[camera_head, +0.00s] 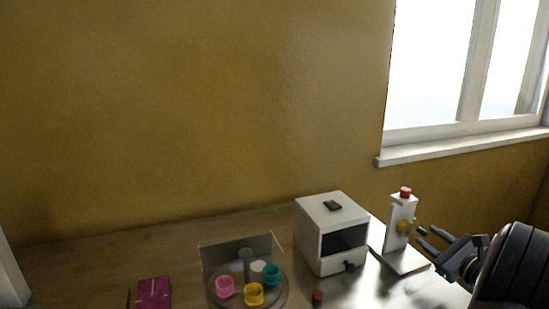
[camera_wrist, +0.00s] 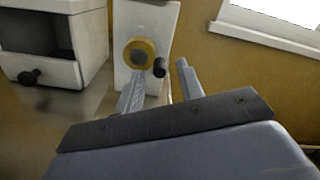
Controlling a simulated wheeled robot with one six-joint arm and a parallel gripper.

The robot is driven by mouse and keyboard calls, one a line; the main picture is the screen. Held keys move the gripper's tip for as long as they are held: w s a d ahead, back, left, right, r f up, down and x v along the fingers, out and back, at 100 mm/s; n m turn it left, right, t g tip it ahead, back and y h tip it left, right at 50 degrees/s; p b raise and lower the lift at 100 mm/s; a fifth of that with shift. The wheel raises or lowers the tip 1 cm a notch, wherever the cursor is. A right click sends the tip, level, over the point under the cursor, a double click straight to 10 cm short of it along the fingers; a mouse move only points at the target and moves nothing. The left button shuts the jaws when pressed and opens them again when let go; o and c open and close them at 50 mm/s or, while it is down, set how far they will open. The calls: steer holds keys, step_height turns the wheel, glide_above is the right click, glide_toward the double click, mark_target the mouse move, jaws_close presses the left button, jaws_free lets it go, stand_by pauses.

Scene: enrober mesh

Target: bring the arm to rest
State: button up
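My gripper (camera_head: 427,238) is at the right of the head view, with its two fingers apart and nothing between them. Its fingers also show in the wrist view (camera_wrist: 160,85), pointing at a white upright stand with a yellow knob. The stand (camera_head: 398,216) has a red button (camera_head: 405,192) on top and a yellow knob (camera_head: 404,227) on its side. In the wrist view the yellow knob (camera_wrist: 133,48) has a grey centre and a dark peg (camera_wrist: 159,67) beside it. The fingertips are close to the stand; I cannot tell whether they touch it.
A white box (camera_head: 318,220) with a dark opening and a knobbed drawer stands left of the stand. Further left, a round tray (camera_head: 220,299) holds pink, yellow and teal cups. A magenta item (camera_head: 153,292) and a small brown piece (camera_head: 318,297) lie on the table. A window is at right.

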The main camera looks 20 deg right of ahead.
steer(key=shift+w+a, duration=0.1)
steer(key=shift+w, duration=0.85)
steer(key=shift+s+n+b, duration=0.15)
steer(key=shift+n+b, duration=0.55)
steer(key=shift+b, duration=0.1)
steer(key=n+b, duration=0.2)
steer(key=n, duration=0.1)
steer(key=shift+r, duration=0.35)
steer(key=n, duration=0.1)
steer(key=r+n+b, duration=0.1)
steer(key=n, duration=0.1)
steer(key=n+b, duration=0.1)
steer(key=shift+a+r, duration=0.15)
steer(key=shift+a, duration=0.2)
